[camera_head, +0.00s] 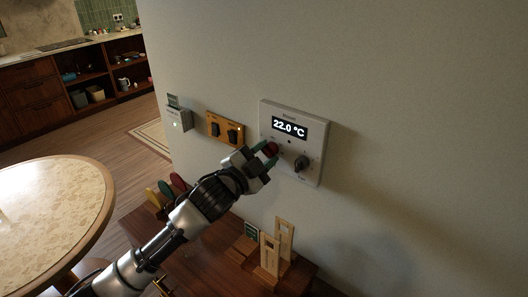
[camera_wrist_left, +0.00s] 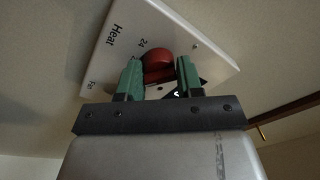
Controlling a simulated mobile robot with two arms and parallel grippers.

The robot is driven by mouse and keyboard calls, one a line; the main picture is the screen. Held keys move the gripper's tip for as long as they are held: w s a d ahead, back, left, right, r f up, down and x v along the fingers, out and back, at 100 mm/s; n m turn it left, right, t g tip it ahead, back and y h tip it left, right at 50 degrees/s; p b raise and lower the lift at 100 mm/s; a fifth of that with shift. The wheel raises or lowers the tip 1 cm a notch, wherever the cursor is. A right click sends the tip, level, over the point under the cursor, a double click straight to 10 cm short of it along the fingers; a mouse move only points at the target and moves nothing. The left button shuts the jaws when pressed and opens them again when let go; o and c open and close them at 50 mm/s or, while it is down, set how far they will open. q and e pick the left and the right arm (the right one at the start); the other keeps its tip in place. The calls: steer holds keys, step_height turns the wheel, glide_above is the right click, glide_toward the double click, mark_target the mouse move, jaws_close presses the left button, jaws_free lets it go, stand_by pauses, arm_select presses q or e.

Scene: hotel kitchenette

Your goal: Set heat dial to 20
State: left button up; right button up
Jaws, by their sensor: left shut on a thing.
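The white control panel (camera_head: 312,145) is on the wall, and its display (camera_head: 287,127) reads 22.0 °C. The red heat dial (camera_head: 271,149) is at the panel's lower left, and a black knob (camera_head: 301,163) is to its right. My left gripper (camera_head: 265,154) is shut on the red dial. In the left wrist view the red dial (camera_wrist_left: 157,62) sits between the green fingertips of my left gripper (camera_wrist_left: 159,76). The panel (camera_wrist_left: 105,55) there shows "Heat" and "24"; the fingers hide part of the dial's markings. My right gripper is not in view.
A wooden switch plate (camera_head: 225,130) with two dark switches and a small white box (camera_head: 180,121) are on the wall to the left. A wooden stand (camera_head: 270,255) is on the dark table below. A round table (camera_head: 50,205) stands at left.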

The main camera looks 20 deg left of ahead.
arm_select(q)
steer(key=n, duration=0.2)
steer(key=n+p, duration=0.1)
steer(key=n, duration=0.1)
steer(key=n+y, duration=0.1)
steer(key=shift+d+f+n+p, duration=0.1)
steer(key=shift+f+n+p, duration=0.15)
steer(key=shift+n+p, duration=0.15)
stand_by(0.3)
steer(key=o, duration=0.6)
steer(key=shift+o, duration=1.4)
steer(key=shift+r, duration=0.15)
steer(key=b+v, duration=0.3)
steer(key=v, duration=0.8)
